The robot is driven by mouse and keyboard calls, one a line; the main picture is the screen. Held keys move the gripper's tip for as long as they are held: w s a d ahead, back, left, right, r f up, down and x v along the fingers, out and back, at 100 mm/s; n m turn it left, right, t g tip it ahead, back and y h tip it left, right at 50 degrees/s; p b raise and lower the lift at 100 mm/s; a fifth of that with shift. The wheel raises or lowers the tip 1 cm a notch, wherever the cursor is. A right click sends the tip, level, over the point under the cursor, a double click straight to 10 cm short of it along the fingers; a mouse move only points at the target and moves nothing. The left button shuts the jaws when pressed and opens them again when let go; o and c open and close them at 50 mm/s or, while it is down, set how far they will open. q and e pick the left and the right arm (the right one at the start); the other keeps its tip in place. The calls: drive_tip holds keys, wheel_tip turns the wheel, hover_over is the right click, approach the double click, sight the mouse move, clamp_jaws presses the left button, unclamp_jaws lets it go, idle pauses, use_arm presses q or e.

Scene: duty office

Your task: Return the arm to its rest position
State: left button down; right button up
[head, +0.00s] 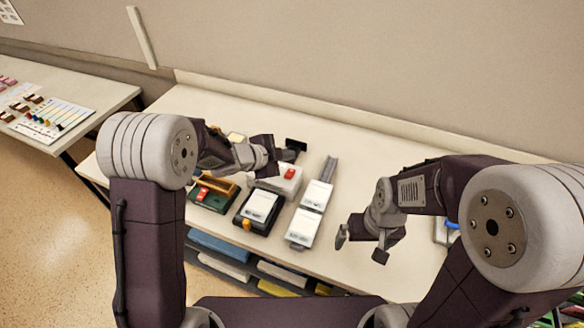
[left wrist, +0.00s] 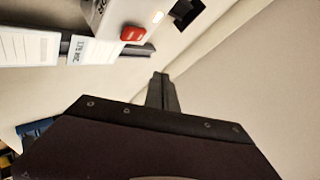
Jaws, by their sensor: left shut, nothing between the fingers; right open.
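My left gripper (head: 272,156) is held above the table, over a white device with a red button (head: 290,174). It is shut and empty. In the left wrist view my shut fingers (left wrist: 160,92) point over bare tabletop. The white device with its red button (left wrist: 133,34) shows beyond them at the upper left, apart from them in the picture. My right gripper (head: 360,244) is open and empty, above the right part of the table. The left gripper and forearm hide part of the items behind them.
Coloured stacks (head: 220,245) sit below the front edge. A side table (head: 100,93) stands left. The table's back is mostly clear.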

use_arm(q)
drive_tip(key=s+a+r+n+t+y, duration=0.1)
drive_tip(key=s+a+r+n+y, duration=0.1)
drive_tip(key=a+n+y, duration=0.3)
drive_tip(key=s+a+r+n+t, duration=0.1)
drive_tip(key=a+r+n, duration=0.2)
drive_tip(key=a, duration=0.4)
drive_tip(key=s+a+f+n+g, duration=0.1)
drive_tip(key=s+f+n+g, duration=0.2)
drive_tip(key=s, duration=0.4)
drive_tip(key=s+a+f+n+g+y, duration=0.1)
drive_tip(key=s+a+f+n+g, duration=0.1)
drive_tip(key=s, duration=0.6)
drive_tip(key=s+a+f+n+g+y, duration=0.1)
drive_tip(key=s+a+f+n+g, duration=0.1)
drive_tip(key=s+f+n, duration=0.3)
drive_tip(key=shift+s+n+g, duration=0.5)
drive_tip(key=shift+s+g, duration=0.4)
drive_tip(key=shift+s, duration=0.3)
